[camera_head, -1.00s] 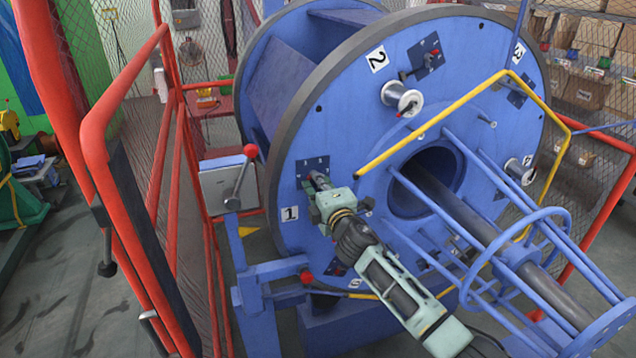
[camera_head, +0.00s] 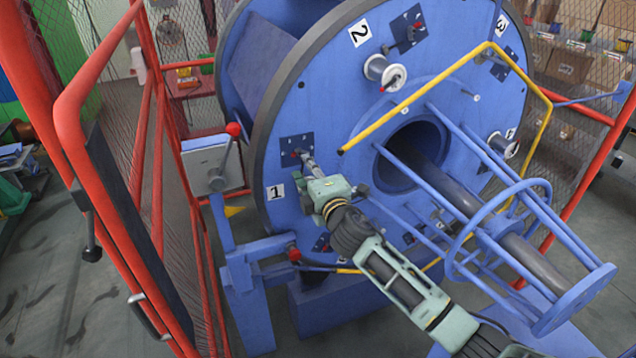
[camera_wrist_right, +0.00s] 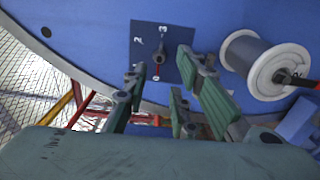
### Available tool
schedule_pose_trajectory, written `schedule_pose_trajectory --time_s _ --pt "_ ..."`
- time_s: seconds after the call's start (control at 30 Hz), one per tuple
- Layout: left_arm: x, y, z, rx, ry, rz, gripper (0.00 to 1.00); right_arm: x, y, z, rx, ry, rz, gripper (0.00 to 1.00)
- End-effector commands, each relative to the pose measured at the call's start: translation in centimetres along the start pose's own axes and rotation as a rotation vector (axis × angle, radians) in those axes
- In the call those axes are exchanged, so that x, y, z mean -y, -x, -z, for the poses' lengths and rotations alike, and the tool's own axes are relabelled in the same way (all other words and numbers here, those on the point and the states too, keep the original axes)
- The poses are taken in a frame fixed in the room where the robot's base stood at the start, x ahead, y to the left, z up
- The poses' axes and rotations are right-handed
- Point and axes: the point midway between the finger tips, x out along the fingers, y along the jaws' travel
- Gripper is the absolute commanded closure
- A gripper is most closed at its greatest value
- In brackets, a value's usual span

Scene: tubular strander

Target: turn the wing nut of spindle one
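The spindle one plate (camera_head: 290,143), dark blue, is on the blue disc (camera_head: 340,110) above the label "1" (camera_head: 276,192). A small dark wing nut (camera_wrist_right: 158,58) with a red tip stands on this plate in the right wrist view. My right gripper (camera_head: 308,162) is in front of the plate; its fingers (camera_wrist_right: 165,85) are apart with nothing between them. The wing nut shows beyond the gap, and no contact is visible. A white spool (camera_wrist_right: 265,65) with a red-tipped part is right of the plate there; my gripper hides it in the head view. My left gripper is not in view.
A blue round cage (camera_head: 500,235) and shaft stick out at the right. A yellow bent bar (camera_head: 420,95) crosses above my right arm. A red mesh guard (camera_head: 100,180) and a red-knobbed lever (camera_head: 233,130) are at the left. Another spool (camera_head: 385,73) sits by label "2".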

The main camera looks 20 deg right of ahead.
Motion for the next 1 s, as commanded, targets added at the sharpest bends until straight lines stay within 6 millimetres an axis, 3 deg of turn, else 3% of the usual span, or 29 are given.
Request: schedule_pose_trajectory --time_s 0.2,0.4,1.0 --pt "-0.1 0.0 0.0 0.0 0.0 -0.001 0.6 0.1 4.3 0.0 -0.001 0.001 0.001 0.75" --pt "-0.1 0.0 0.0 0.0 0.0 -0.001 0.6 0.1 6.8 0.0 -0.001 0.001 0.001 0.75" --pt "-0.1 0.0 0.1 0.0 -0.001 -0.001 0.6 0.3 7.4 -0.1 0.001 -0.002 0.005 0.75"
